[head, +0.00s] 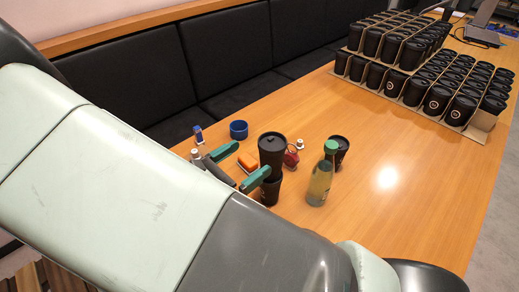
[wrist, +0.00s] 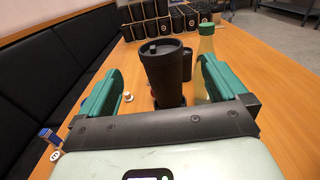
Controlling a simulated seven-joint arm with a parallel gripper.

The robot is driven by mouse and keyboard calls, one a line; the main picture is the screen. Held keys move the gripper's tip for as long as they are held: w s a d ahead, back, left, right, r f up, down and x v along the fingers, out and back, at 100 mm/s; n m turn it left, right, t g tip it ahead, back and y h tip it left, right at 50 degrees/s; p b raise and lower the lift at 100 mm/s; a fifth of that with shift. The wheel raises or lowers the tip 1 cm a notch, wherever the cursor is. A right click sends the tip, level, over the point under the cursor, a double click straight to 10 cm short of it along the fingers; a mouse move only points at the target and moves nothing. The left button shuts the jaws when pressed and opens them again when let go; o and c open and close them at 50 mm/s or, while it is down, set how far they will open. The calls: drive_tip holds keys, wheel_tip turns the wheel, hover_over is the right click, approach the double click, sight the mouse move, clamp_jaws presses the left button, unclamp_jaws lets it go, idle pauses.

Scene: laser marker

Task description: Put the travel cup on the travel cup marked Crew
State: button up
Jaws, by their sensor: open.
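A black lidded travel cup (head: 271,148) appears to stand upright on top of another black cup (head: 270,192), though a green finger hides part of the join. The upper cup also shows large in the wrist view (wrist: 166,76), ahead of and between the fingers. My gripper (head: 252,159) is open, with one green finger on each side and visible gaps to the cup in the wrist view (wrist: 160,78). A third black cup (head: 340,150) stands on the table to the right, behind the bottle. No Crew mark is readable on these cups.
A green-capped bottle (head: 320,176) stands right of the stack. Near it are an orange block (head: 248,161), a red item (head: 292,157), a blue ring-shaped item (head: 238,130) and a small blue item (head: 198,134). Cardboard trays (head: 482,135) of black cups fill the back. The right table area is clear.

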sight(278, 151)
drive_tip(key=s+d+r+m+g+y, duration=0.55)
drive_tip(key=d+r+m+g, duration=0.65)
drive_tip(key=m, duration=0.4)
drive_tip(key=s+d+r+m+t+y, duration=0.1)
drive_tip(key=s+r+m+t+y, duration=0.1)
drive_tip(key=r+m, duration=0.3)
drive_tip(key=s+d+r+m+t+y, duration=0.2)
drive_tip(key=s+r+m+y, duration=0.3)
drive_tip(key=r, duration=0.1)
drive_tip(key=shift+s+d+r+m+t, duration=0.15)
drive_tip(key=shift+d+r+m+t, duration=0.1)
drive_tip(key=shift+m+t, duration=0.15)
